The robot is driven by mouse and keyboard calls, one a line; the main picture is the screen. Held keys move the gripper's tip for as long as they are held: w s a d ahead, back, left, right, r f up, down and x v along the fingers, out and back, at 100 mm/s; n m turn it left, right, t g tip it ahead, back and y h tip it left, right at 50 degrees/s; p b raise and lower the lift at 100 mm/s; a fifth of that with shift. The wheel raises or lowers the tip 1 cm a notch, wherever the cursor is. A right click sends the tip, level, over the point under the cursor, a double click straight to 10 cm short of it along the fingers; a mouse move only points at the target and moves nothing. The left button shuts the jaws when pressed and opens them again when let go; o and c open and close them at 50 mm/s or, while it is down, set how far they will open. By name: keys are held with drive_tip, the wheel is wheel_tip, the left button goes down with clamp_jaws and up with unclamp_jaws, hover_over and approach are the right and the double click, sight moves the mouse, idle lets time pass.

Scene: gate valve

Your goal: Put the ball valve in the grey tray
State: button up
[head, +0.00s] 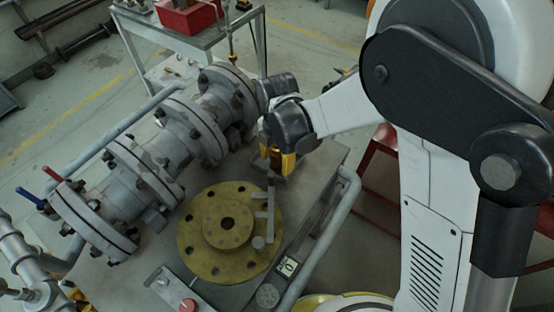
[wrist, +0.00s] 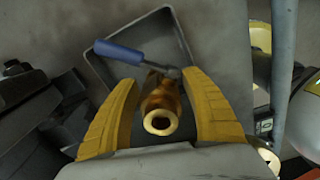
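The ball valve (wrist: 162,104) is a brass body with a blue lever handle (wrist: 118,52). In the wrist view it sits between the yellow fingers of my gripper (wrist: 161,82), with the handle pointing up-left. The fingers stand apart, with narrow gaps beside the brass body; the right fingertip is close to the lever's metal end. The grey tray (wrist: 96,68) is directly behind the valve. I cannot tell whether the valve rests in it or is above it. In the head view, my gripper (head: 278,158) points down at the bench's far right part, and the valve is hidden there.
A large flanged pipe assembly (head: 180,135) runs along the left of the bench. A round yellow flange (head: 205,255) lies in front of my gripper. A grey rail (head: 325,235) follows the right edge. A red bin (head: 187,18) stands on a cart behind.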

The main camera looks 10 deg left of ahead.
drive_tip(key=shift+r, duration=0.1)
wheel_tip(320, 180, up, 12)
drive_tip(key=p, duration=0.5)
drive_tip(key=shift+r, duration=0.1)
drive_tip(key=shift+d, duration=0.15)
drive_tip(key=s+d+r+m+t+y, duration=0.1)
drive_tip(key=d+r+m+t, duration=0.1)
drive_tip(key=d+r+m, duration=0.45)
drive_tip(key=d+r+m+t, duration=0.1)
drive_tip(key=d+r+m, duration=0.3)
drive_tip(key=d+m, duration=0.4)
drive_tip(key=s+d+r+m+t, duration=0.1)
drive_tip(key=s+d+m+t, duration=0.1)
drive_tip(key=s+d+m, duration=0.2)
drive_tip(key=s+d+r+m+t+h, duration=0.1)
drive_tip(key=s+d+m, duration=0.3)
drive_tip(key=d+m, duration=0.6)
drive_tip(key=shift+d+r+m+t, duration=0.15)
drive_tip(key=shift+r+m+t, duration=0.2)
drive_tip(key=shift+t, duration=0.25)
